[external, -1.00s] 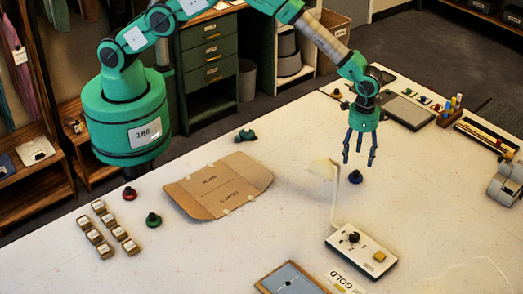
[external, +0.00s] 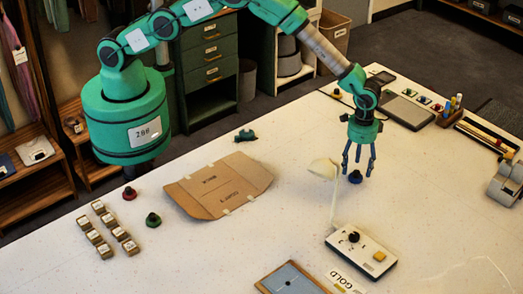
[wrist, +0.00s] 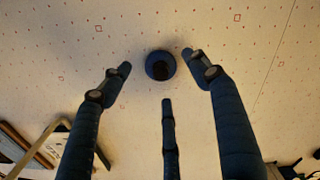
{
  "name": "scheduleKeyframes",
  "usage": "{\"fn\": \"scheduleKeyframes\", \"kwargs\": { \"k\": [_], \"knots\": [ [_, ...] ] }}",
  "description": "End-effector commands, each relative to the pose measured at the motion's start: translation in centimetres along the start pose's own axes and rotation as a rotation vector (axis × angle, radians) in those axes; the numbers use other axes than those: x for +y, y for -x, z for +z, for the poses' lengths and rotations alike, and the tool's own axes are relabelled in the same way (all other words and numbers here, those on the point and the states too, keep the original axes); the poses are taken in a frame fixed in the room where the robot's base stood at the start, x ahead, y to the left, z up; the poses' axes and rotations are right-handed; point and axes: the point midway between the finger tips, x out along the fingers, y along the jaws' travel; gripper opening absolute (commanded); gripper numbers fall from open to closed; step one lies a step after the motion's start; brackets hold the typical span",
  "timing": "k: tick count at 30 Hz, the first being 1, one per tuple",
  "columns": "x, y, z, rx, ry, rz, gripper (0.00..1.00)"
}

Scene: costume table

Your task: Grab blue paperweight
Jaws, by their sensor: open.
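The blue paperweight (external: 355,177) is a small round dark blue piece with a knob, standing on the white table. In the wrist view the paperweight (wrist: 160,65) lies just beyond the fingertips, roughly centred between the two outer fingers. My gripper (external: 358,170) is open and empty, pointing down, with its dark fingers spread low over the table around the paperweight. In the wrist view my gripper (wrist: 160,85) shows three fingers, with no clear contact on the paperweight.
Flattened cardboard (external: 218,186) lies further left. Red (external: 129,193) and green (external: 153,219) knobbed pieces stand at left.

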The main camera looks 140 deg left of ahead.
Motion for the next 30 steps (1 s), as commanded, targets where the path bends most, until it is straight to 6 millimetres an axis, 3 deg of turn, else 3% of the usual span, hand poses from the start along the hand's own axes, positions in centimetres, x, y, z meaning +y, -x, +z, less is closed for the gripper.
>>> {"fn": "scheduleKeyframes", "kwargs": {
  "k": [10, 29, 30],
  "knots": [
    [0.0, -3.2, 0.0, -0.002, 0.000, 0.000, 0.61],
    [0.0, -3.4, -0.1, 0.000, 0.000, 0.000, 0.61],
    [0.0, -3.4, -0.1, 0.000, 0.000, 0.000, 0.55]
  ]
}}
